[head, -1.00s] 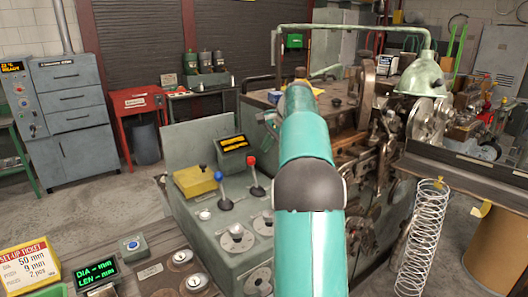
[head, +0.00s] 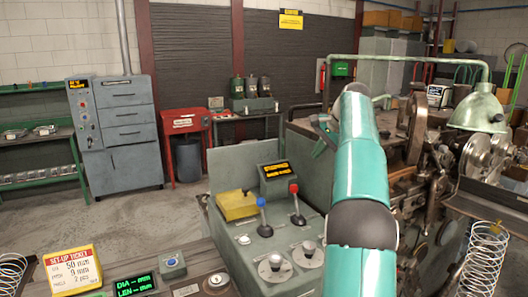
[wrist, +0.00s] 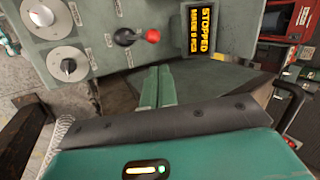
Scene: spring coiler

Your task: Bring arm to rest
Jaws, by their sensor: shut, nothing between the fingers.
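My arm shows as teal links rising in front of the coiling machine in the head view. My gripper (wrist: 158,88) shows in the wrist view as two pale green fingers lying side by side, shut and empty. In the wrist view the fingers point toward the control console (wrist: 120,70), near its red-knobbed lever (wrist: 137,37) and the display (wrist: 203,30) reading STOPPED. In the head view my wrist end is partly hidden behind the upper arm, and I cannot make out the fingertips there.
The console (head: 228,165) stands beside my arm with a blue-knobbed lever (head: 262,215). The coiler's metal wheels (head: 485,155) and green lamp (head: 478,108) are at right. A large spring (head: 484,262) hangs below. A red stand (head: 183,122) and grey cabinet (head: 118,130) are behind; floor at left is clear.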

